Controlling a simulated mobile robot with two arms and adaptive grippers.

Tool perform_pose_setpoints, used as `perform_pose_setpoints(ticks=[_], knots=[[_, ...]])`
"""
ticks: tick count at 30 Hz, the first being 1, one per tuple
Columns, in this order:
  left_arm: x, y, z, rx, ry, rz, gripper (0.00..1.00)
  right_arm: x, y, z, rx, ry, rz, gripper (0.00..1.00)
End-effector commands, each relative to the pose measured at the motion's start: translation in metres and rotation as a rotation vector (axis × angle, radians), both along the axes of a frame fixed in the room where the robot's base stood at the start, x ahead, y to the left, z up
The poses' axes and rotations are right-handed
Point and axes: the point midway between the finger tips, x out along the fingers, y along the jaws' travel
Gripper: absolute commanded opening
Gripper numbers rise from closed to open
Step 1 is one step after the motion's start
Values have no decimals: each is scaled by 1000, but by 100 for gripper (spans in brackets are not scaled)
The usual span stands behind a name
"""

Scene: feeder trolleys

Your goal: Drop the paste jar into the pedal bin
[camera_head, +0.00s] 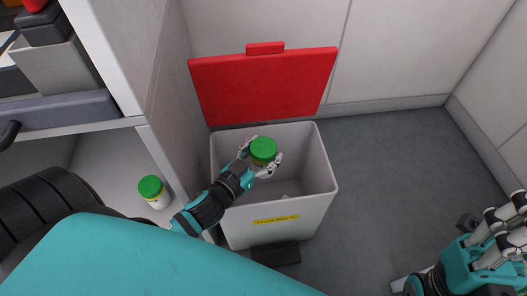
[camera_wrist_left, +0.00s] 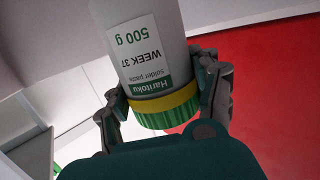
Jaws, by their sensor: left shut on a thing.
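The paste jar (camera_head: 263,151) has a green lid and stands in my left gripper (camera_head: 261,160), over the opening of the pedal bin (camera_head: 310,214). In the left wrist view the fingers of my left gripper (camera_wrist_left: 165,95) are shut around the jar (camera_wrist_left: 150,50); its label reads Haritoku solder paste, WEEK 37, 500 g, above a yellow band. The bin is light grey with a yellow label, and its red lid (camera_head: 265,88) stands open at the back. My right gripper (camera_head: 500,236) is at the lower right, away from the bin; its jaw opening is unclear.
A second green-lidded jar (camera_head: 152,191) stands on the lower shelf (camera_head: 110,165) of the unit left of the bin. The dark pedal (camera_head: 276,253) is at the bin's front. The wall is close behind the bin. Grey floor (camera_head: 390,170) is clear to its right.

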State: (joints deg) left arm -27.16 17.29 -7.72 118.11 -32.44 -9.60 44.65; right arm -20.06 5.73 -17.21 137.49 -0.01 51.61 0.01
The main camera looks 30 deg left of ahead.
Motion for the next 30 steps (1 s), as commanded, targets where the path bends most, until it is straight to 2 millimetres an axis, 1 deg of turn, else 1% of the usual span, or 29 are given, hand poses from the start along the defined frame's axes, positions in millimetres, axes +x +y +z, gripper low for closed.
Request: perform_pose_setpoints(ticks=[2, 3, 9, 17, 20, 23, 30], knots=[[1, 0, 2, -1, -5, -1, 5, 0, 0, 1, 0, 0, 0, 0], [1, 0, 2, -1, -5, -1, 66, 0, 0, 0, 0, 0, 0, 0], [0, 0, 1, 0, -3, 0, 92, 0, 0, 0, 0, 1, 0, 0], [0, 0, -1, 1, 4, 1, 92, 0, 0, 0, 0, 0, -1, 0], [0, 0, 5, 1, 0, 0, 92, 0, 0, 1, 0, -1, -1, 0], [0, 0, 19, 2, -2, -1, 92, 0, 0, 1, 0, 0, -1, 0], [1, 0, 67, 0, -5, -2, 92, 0, 0, 0, 0, 0, -1, 0]])
